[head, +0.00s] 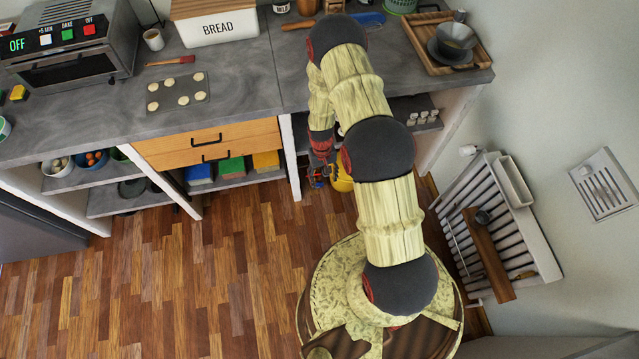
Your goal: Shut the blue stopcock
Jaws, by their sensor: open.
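My gripper (318,174) is small in the head view. It hangs below the counter's front edge, in front of the open space under the right section of the counter. It is open. A little blue shows right at the gripper, but it is too small to tell whether this is the blue stopcock or part of the gripper. I cannot make out the stopcock for certain, and my arm hides much of that space.
A yellow object (342,182) stands just right of my gripper, partly behind my arm. The counter (240,90) holds a bread box (214,24), an oven (70,45) and a baking tray (178,94). A slatted rack (520,235) is at the right. The wooden floor at left is clear.

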